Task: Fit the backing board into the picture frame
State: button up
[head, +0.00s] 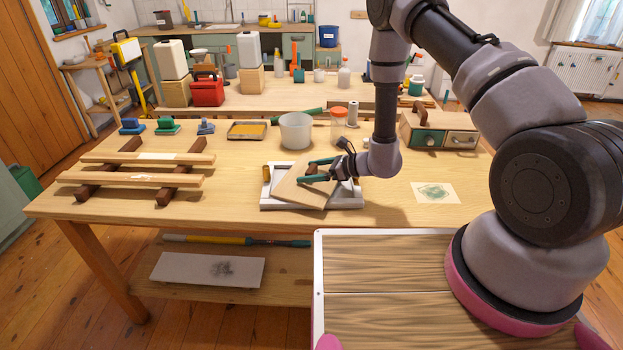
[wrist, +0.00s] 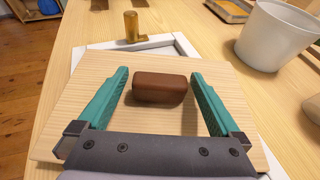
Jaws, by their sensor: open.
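The backing board (head: 290,188) is a light wooden panel with a brown block handle (wrist: 160,89) on top. It lies turned at an angle across the white picture frame (head: 268,203), overlapping its edges rather than lined up with it. The board fills much of the wrist view (wrist: 85,75), and a corner of the frame (wrist: 184,46) shows beyond it. My gripper (wrist: 160,85) is open, its teal fingers on either side of the handle with gaps on both sides. In the head view my gripper (head: 320,169) is over the board. Most of the frame's opening is hidden under the board.
A brass cylinder (wrist: 132,26) stands by the frame's far corner. A white bucket (head: 296,130) is behind the frame, with an orange-lidded jar (head: 338,124) beside it. Wooden slats on dark supports (head: 140,170) lie left. A green-printed sheet (head: 435,192) lies right, with bare table around it.

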jog(key=shift+c, duration=0.3)
jog(key=c, duration=1.4)
jog(key=shift+c, duration=0.2)
jog(key=shift+r, duration=0.15)
